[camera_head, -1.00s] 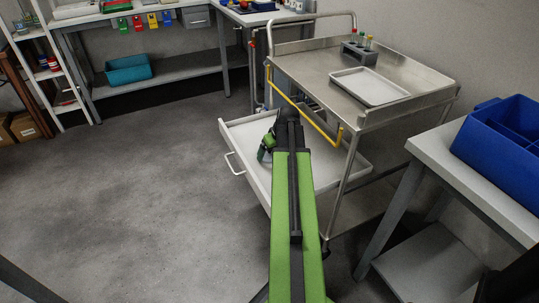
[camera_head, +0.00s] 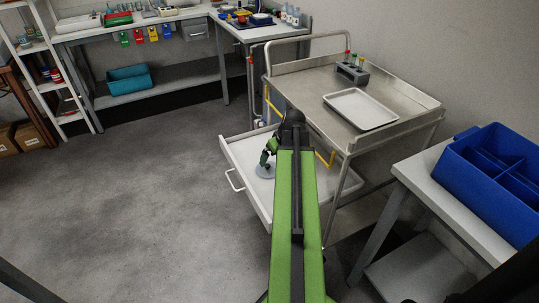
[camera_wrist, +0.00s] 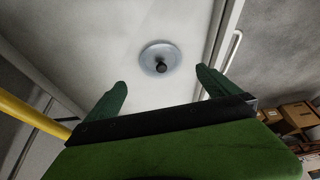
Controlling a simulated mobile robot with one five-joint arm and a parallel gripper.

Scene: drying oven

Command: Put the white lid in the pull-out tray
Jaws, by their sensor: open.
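The lid, a pale grey-white round disc with a dark knob, lies on the floor of the pull-out tray in the head view (camera_head: 264,172). In the wrist view the lid (camera_wrist: 150,53) lies flat on the tray floor, knob facing me. The white pull-out tray (camera_head: 238,163) sticks out from under the steel cart; its floor also shows in the wrist view (camera_wrist: 115,22). My gripper (camera_head: 266,160) is over the tray, just above the lid. In the wrist view my gripper (camera_wrist: 161,79) is open, with its fingers apart and nothing between the tips.
The steel cart (camera_head: 310,85) carries a white shallow tray (camera_head: 361,109) and a tube rack (camera_head: 352,73). A yellow bar (camera_wrist: 30,115) is close to my gripper's left in the wrist view. A blue bin (camera_head: 490,180) stands on the right table. The floor at left is clear.

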